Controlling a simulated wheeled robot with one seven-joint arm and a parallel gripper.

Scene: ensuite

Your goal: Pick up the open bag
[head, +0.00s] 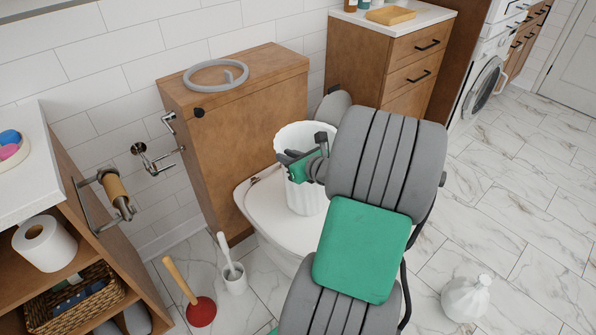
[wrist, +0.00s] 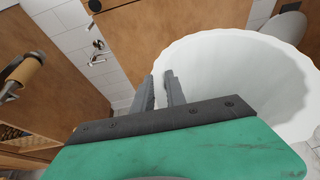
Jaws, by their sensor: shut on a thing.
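The open bag (head: 300,137) is white, ribbed and open at the top. It is upright in front of the wooden cabinet, over the white toilet lid (head: 262,212); I cannot tell whether it touches the lid. My gripper (head: 286,158) is at the bag's near left side, shut on its wall. In the wrist view the bag's pale inside and wavy rim (wrist: 235,60) fill the right, and my gripper's fingers (wrist: 160,82) are at its left edge. My arm hides part of the bag's right side.
A tied white bag (head: 467,298) lies on the marble floor at right. A plunger (head: 200,311) and a toilet brush (head: 233,277) stand at lower left. A grey coiled hose (head: 216,77) lies on the wooden cabinet (head: 250,135). A paper holder (head: 117,195) juts out at left. The right floor is mostly clear.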

